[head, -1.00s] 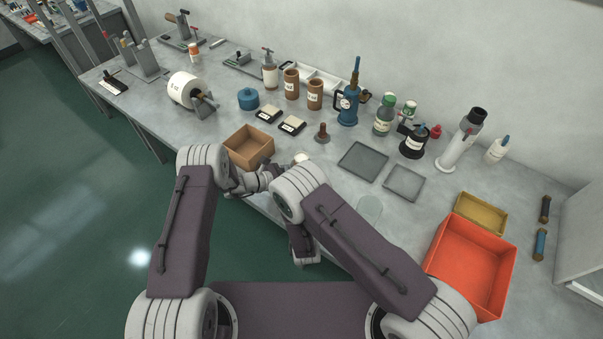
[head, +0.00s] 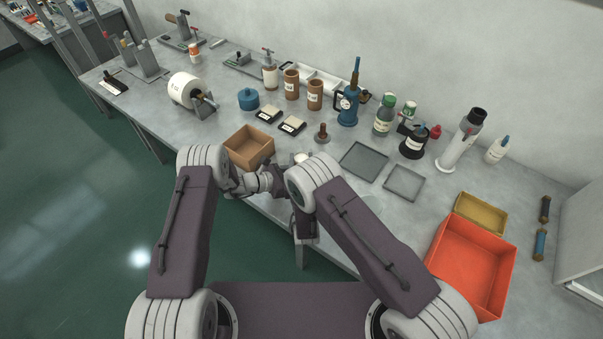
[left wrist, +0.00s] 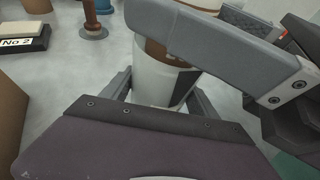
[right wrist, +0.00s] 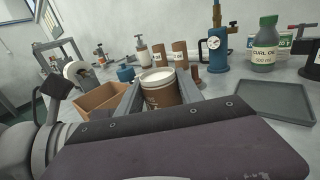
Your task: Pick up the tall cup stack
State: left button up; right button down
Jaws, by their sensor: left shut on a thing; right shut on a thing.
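The tall cup stack (right wrist: 162,96) is brown with a white rim and pale top in the right wrist view. In the left wrist view the stack (left wrist: 153,82) shows a white lower part and a brown part above. In the head view only its pale top (head: 302,157) shows behind my right arm. My left gripper (left wrist: 160,92) is shut on the stack, with a finger on each side. My right gripper (right wrist: 159,88) is shut on it too, and its grey finger crosses the left wrist view. The stack's base is hidden.
An open cardboard box (head: 249,147) stands close left of the stack. A brown-handled stamp (head: 321,133) stands behind it. Dark trays (head: 364,160) lie to the right. A red bin (head: 470,265) and a yellow box (head: 481,213) stand at the far right.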

pick_arm(q)
jog(key=o, duration=1.4)
pick_arm(e)
notch_tip(320, 180, up, 18)
pick_arm(q)
jog(key=v, duration=1.2)
